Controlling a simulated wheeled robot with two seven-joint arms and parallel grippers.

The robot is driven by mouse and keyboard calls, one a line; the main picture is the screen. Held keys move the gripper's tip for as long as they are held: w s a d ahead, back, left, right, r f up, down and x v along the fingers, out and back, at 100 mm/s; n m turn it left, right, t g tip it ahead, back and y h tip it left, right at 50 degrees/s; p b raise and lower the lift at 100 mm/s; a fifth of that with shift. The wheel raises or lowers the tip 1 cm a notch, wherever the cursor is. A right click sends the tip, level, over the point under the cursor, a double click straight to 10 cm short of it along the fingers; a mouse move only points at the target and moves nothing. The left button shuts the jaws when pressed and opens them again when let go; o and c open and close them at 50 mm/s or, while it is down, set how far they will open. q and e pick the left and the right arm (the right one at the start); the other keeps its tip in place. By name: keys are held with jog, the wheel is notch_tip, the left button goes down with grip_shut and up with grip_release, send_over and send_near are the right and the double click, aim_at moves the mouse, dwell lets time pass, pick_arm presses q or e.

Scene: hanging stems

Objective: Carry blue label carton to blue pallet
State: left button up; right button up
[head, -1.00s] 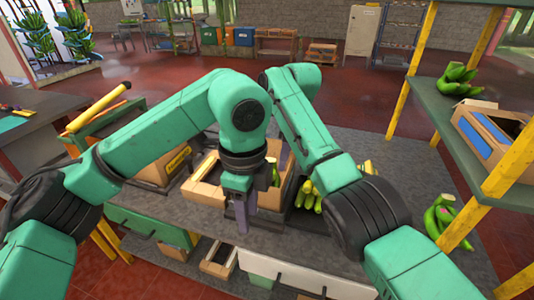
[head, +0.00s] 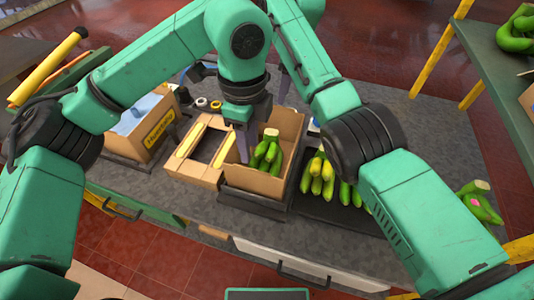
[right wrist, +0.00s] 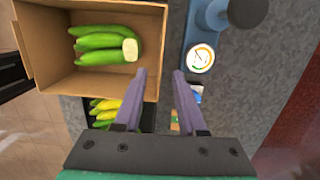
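No blue label carton or blue pallet can be made out now. An open brown carton (head: 262,182) with green bananas (head: 266,152) stands on the grey bench; no blue label shows on it. The open carton also shows in the right wrist view (right wrist: 60,82). My left gripper (head: 243,148) hangs in front of this carton's left part; its finger opening cannot be told. My right gripper (head: 284,84) is beyond the carton, partly hidden by my arms. In the right wrist view my right gripper (right wrist: 160,74) is open and empty, beside the carton.
A yellow-labelled carton (head: 159,132) stands left on the bench, with an empty wooden frame (head: 190,165) beside it. Bananas (head: 318,180) lie on a dark mat. A shelf (head: 490,70) stands right. A blue device with a dial (right wrist: 201,57) is near the right gripper.

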aim_at(252, 175)
pick_arm(q)
notch_tip(252, 175, down, 12)
jog(key=shift+w+r, duration=0.1)
jog(key=shift+w, duration=0.05)
pick_arm(e)
jog(key=f, duration=0.4)
jog(key=a+f, duration=0.1)
jog(key=f, duration=0.6)
jog(key=shift+w+a+f, duration=0.3)
jog(key=shift+f, duration=0.1)
pick_arm(q)
jog(key=shift+f, duration=0.45)
pick_arm(e)
jog(key=shift+d+f, duration=0.1)
jog(key=shift+f, duration=0.25)
pick_arm(q)
grip_shut()
pick_arm(e)
grip_shut()
pick_arm(q)
jog(key=shift+r, duration=0.15)
pick_arm(e)
jog(key=shift+r, duration=0.1)
